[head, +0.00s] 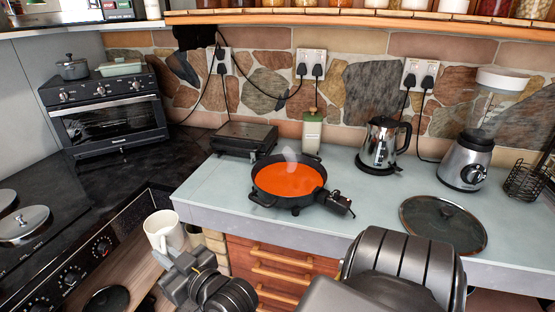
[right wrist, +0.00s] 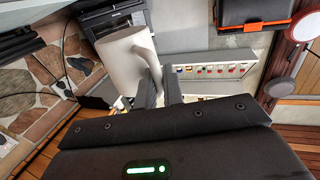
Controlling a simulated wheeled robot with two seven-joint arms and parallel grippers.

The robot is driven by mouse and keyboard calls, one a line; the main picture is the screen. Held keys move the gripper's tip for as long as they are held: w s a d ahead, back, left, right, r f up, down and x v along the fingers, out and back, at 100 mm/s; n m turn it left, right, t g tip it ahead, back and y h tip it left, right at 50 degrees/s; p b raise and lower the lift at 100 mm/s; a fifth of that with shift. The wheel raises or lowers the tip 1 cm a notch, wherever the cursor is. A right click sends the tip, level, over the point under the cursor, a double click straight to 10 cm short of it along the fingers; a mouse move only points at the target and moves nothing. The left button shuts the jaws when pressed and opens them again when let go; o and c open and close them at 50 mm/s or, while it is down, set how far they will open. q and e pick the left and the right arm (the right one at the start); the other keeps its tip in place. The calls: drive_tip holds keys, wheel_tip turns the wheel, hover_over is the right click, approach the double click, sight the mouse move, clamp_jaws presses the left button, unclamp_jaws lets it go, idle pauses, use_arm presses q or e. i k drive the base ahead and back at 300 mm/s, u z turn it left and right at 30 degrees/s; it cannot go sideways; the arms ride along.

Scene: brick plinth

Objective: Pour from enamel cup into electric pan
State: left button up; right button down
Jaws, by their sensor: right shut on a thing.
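The white enamel cup (head: 162,234) is in the lower left of the head view, in front of the counter's left end. Its opening faces up and its contents cannot be made out. My right gripper (head: 167,256) is shut on the cup, on the side nearest me. In the right wrist view the cup (right wrist: 122,62) has its handle at the fingers (right wrist: 160,84). The black electric pan (head: 258,198) stands on the counter, full of orange liquid, with faint steam above it. The cup is apart from the pan, to its left and nearer me. My left gripper is not in view.
A glass lid (head: 443,224) lies on the counter (head: 360,205) at right. A toaster oven (head: 108,118) is at left. Counter left of the pan is clear.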

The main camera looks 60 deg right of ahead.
sight(287, 179)
drive_tip(key=k, duration=1.05)
drive_tip(key=z, duration=0.3)
drive_tip(key=i, duration=0.7)
drive_tip(key=z, duration=0.3)
